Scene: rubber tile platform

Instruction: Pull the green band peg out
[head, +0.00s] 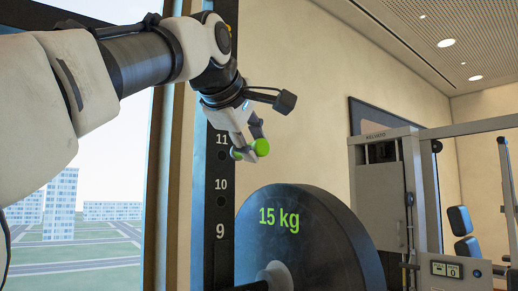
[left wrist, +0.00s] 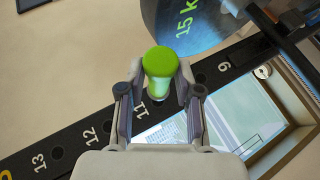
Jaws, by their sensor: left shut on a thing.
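The green band peg (head: 261,147) has a bright green round knob and a paler green shaft. It stands out in front of the black numbered upright (head: 221,185), near the 11 and 10 marks. My left gripper (head: 250,146) is shut on the peg, reaching down to it from the upper left. In the left wrist view the peg (left wrist: 160,62) sits between the two fingers (left wrist: 158,88), knob toward the camera. I cannot tell whether its far end is in a hole, as the fingers hide it. My right gripper is in neither view.
A large dark 15 kg plate (head: 305,240) sits just below and to the right of the peg. A window (head: 95,215) is left of the upright. A gym machine (head: 390,190) stands further back at right. Open air lies right of the peg.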

